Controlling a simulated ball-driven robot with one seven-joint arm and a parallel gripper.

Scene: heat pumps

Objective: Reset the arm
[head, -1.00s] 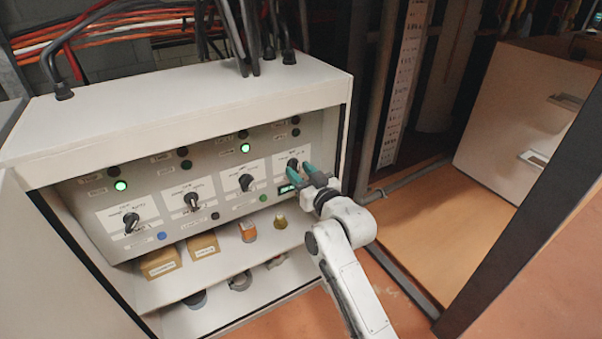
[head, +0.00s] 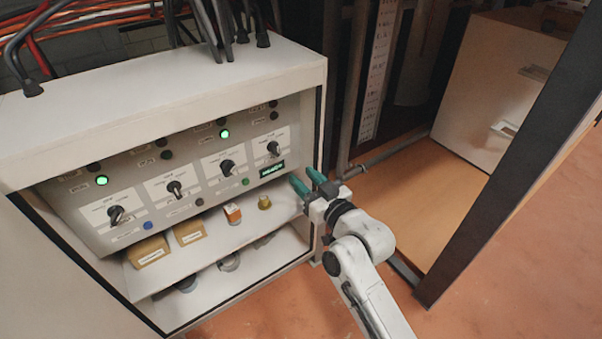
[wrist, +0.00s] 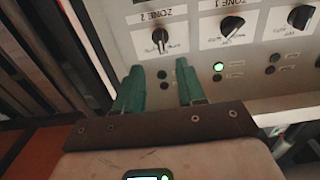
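My gripper (head: 301,173) is in front of the right end of the control cabinet (head: 160,95), below and right of the rightmost black knob (head: 273,149). Its two green fingers are apart with nothing between them. In the wrist view the fingers of my gripper (wrist: 158,68) are also spread and empty, and a panel with black knobs (wrist: 160,40) lies beyond them. My white arm reaches up from the bottom right of the head view.
Cabinet shelves hold small boxes (head: 148,251), an orange-and-white item (head: 232,213) and a yellowish item (head: 264,202). Green lamps (head: 102,180) are lit. A dark post (head: 500,170) stands at right. Reddish floor (head: 540,250) is open beyond it.

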